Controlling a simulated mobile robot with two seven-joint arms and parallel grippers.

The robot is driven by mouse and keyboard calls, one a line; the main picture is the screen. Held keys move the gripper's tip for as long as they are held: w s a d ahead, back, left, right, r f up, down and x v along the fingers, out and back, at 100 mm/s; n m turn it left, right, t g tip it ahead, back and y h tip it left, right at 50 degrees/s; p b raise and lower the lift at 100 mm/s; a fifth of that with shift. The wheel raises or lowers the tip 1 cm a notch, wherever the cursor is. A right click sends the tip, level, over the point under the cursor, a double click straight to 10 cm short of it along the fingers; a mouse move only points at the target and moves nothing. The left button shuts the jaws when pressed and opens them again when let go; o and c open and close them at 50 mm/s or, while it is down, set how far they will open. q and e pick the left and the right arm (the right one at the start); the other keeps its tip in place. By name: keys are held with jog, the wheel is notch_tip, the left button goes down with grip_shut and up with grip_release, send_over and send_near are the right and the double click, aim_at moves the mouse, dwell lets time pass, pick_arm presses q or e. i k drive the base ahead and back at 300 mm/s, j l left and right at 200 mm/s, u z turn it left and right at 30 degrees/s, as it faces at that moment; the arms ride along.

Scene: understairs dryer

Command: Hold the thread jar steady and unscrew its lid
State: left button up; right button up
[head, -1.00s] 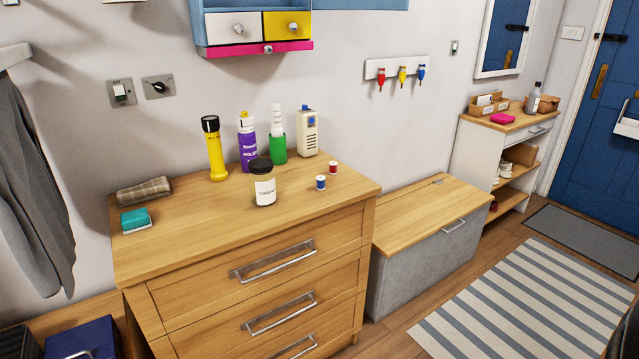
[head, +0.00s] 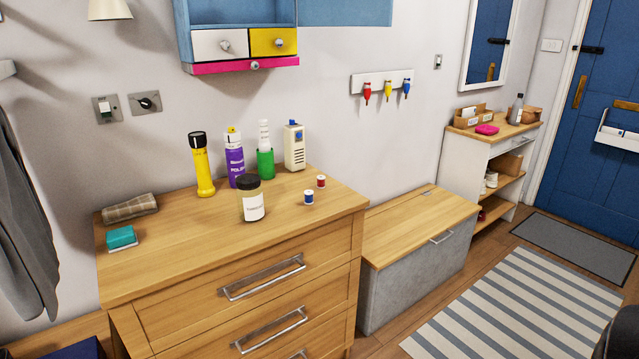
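The thread jar (head: 252,201) stands upright on top of the wooden chest of drawers (head: 180,255). Two small thread spools, one blue (head: 308,198) and one red (head: 321,182), stand to the right of the jar. Neither of my grippers shows in the head view, and nothing touches the jar.
Behind the jar stand a yellow torch (head: 202,166), a purple spray can (head: 234,160), a green-based bottle (head: 265,158) and a cream handheld device (head: 294,148). A rolled cloth (head: 130,207) and teal sponge (head: 121,237) lie left. The chest's front top is clear. A bench (head: 415,225) stands right.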

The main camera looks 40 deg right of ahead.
aim_at(250, 202)
jog(key=i+l+u, duration=0.2)
jog(key=l, duration=0.7)
jog(key=l+u, duration=0.25)
jog(key=l, duration=0.65)
